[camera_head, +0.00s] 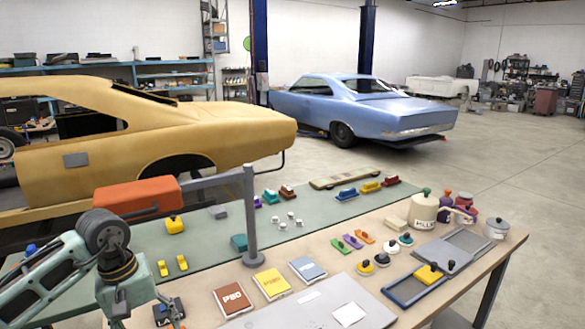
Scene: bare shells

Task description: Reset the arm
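My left arm reaches in from the lower left, over the near left end of the workbench. A small dark part by its wrist, at the bottom edge, looks like my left gripper (168,311). Its fingers are too small and unclear to tell whether they are open or shut, and I cannot make out anything held. My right arm and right gripper are not in view.
The workbench (415,308) holds sanding packs (233,301), coloured blocks, a filler pot (423,211) and a grey tray (455,248). A grey post (250,215) with an orange-ended beam (137,193) rises close to my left arm. A yellow car shell (215,130) stands behind.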

